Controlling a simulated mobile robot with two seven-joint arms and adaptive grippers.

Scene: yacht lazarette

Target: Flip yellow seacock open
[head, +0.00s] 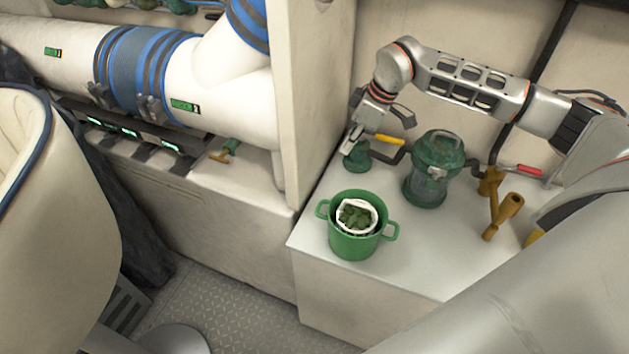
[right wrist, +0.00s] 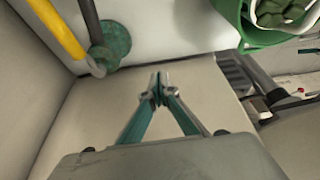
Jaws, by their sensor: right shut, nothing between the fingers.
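The yellow seacock handle (head: 390,139) is a short lever that points right in the head view, just above a green valve body (head: 357,157) by the partition. In the right wrist view the yellow handle (right wrist: 58,28) runs in from the top left, beside a dark pipe and the round green fitting (right wrist: 115,42). My right gripper (head: 349,146) hangs at the left of the handle, over the valve body. The right wrist view shows its fingertips (right wrist: 159,88) together, empty and apart from the handle. My left gripper is out of view.
A green strainer (head: 437,165) stands right of the seacock. A red-handled lever (head: 528,170) and brass fittings (head: 503,215) are farther right. A green pot (head: 355,245) stands at the front of the white ledge (head: 420,255). The partition (head: 312,110) closes off the left.

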